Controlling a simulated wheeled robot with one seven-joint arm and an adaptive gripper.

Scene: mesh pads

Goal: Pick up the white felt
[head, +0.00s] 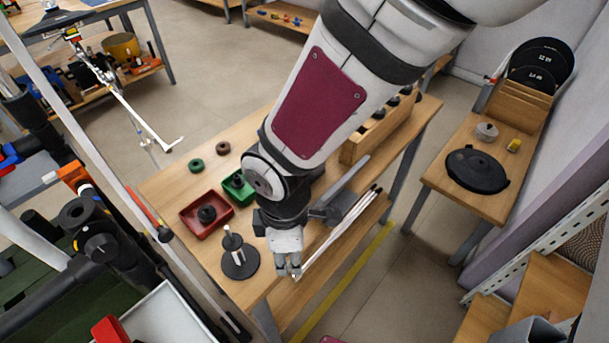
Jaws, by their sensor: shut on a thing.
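My gripper (288,270) points down at the front right edge of the wooden table (170,192). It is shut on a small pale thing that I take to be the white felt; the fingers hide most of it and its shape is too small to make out. A black round stand (240,264) with an upright post and a whitish part stands just left of my gripper, apart from it.
A red tray (193,222) holds a dark round piece; a green tray (238,193) lies beside it. A green ring (196,165) and a brown ring (223,149) lie behind. A wooden rack (362,147) and long rods (338,230) are right of my arm.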

